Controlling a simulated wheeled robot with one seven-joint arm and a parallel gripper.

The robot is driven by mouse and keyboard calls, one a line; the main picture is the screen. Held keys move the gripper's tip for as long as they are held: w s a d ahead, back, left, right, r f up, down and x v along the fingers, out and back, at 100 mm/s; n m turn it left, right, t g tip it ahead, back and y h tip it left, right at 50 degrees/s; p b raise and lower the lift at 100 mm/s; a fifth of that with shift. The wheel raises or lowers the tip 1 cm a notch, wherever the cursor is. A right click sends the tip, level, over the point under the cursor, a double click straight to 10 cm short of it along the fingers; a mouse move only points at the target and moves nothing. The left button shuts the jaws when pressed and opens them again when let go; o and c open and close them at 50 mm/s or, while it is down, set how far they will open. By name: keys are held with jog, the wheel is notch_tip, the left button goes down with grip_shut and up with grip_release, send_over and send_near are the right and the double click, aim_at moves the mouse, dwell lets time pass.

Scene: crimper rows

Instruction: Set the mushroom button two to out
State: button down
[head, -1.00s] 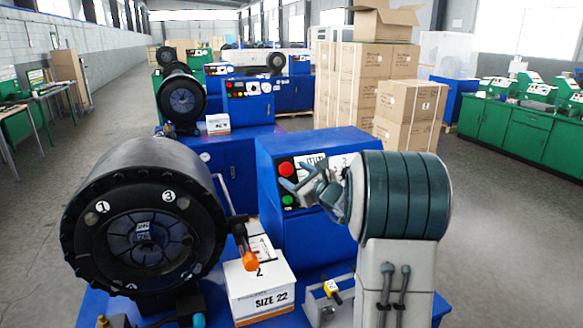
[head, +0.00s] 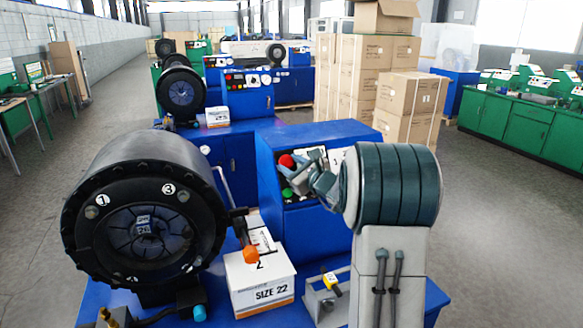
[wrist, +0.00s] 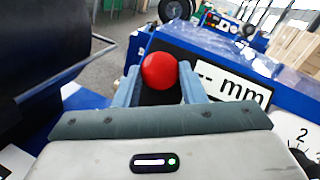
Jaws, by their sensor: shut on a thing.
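A red mushroom button (head: 286,161) sits on the sloped blue front panel of the nearest machine, partly hidden by my gripper (head: 300,176). In the wrist view, a round red cap (wrist: 160,70) is between my two blue-grey fingers (wrist: 160,82). My gripper is shut on it. How far the button stands out from the panel cannot be told.
A green button (head: 287,193) sits below the red one. A large black crimper head (head: 145,165) stands at the left. A white "SIZE 22" box (head: 262,292) and an orange-tipped handle (head: 251,254) are below.

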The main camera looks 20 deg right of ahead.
jog(key=shift+s+r+b, duration=0.15)
jog(key=shift+s+b, duration=0.2)
jog(key=shift+b, duration=0.2)
jog(key=shift+r, duration=0.1)
jog(key=c, duration=1.1)
grip_release()
jog(key=shift+c, duration=0.2)
jog(key=shift+o, duration=1.2)
jog(key=shift+s+r, duration=0.1)
jog(key=b+v, duration=0.3)
jog(key=v, duration=1.1)
jog(key=shift+b, duration=0.4)
